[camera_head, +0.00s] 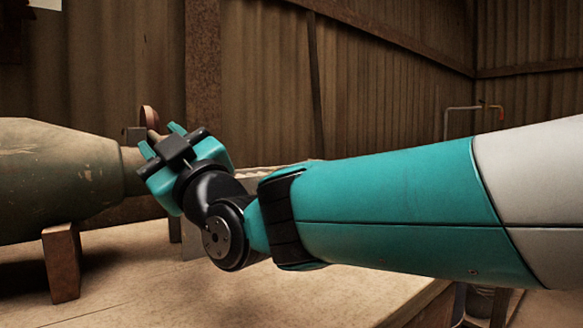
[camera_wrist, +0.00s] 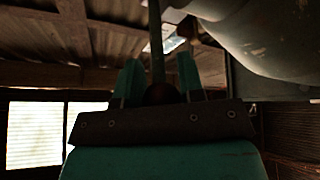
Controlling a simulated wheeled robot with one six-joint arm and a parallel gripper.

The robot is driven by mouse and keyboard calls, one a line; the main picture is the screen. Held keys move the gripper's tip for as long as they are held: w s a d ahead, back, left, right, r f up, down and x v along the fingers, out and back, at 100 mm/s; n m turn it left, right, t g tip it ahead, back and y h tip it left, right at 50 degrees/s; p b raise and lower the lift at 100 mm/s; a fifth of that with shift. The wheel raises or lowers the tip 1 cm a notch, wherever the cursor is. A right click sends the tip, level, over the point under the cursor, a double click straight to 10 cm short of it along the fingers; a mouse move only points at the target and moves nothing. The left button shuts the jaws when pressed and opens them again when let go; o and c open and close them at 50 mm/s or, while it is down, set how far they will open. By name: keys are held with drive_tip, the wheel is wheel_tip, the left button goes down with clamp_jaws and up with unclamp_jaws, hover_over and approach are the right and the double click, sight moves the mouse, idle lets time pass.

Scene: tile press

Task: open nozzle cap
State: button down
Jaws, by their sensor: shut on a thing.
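A large worn green tank (camera_head: 60,175) lies on its side at the left of the head view, its narrow nozzle end (camera_head: 131,170) pointing right. My gripper (camera_head: 162,138) is at that end, its teal fingers pointing up and left. A small reddish-brown rounded part (camera_head: 148,117), possibly the nozzle cap or its handle, shows just beyond the fingertips. In the wrist view, my gripper (camera_wrist: 159,65) is shut on a thin dark upright bar (camera_wrist: 157,40), with a dark reddish round part (camera_wrist: 160,94) at the finger bases. Whether the bar belongs to the cap, I cannot tell. My gripper hides part of the nozzle.
The tank rests on a wooden block (camera_head: 62,262) on a pale workbench (camera_head: 250,300). Corrugated walls (camera_head: 390,90) and a rusty post (camera_head: 203,75) stand behind. The tank's underside (camera_wrist: 275,40) is close at the upper right of the wrist view.

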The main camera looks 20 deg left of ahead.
drive_tip(key=shift+a+f+b, duration=0.1)
drive_tip(key=shift+b, duration=0.2)
drive_tip(key=c, duration=0.9)
unclamp_jaws()
drive_tip(key=shift+o, duration=0.2)
drive_tip(key=shift+f, duration=0.1)
drive_tip(key=shift+d+f, duration=0.1)
drive_tip(key=shift+d, duration=0.2)
drive_tip(key=v, duration=0.7)
drive_tip(key=shift+a+f, duration=0.1)
drive_tip(key=shift+a, duration=0.05)
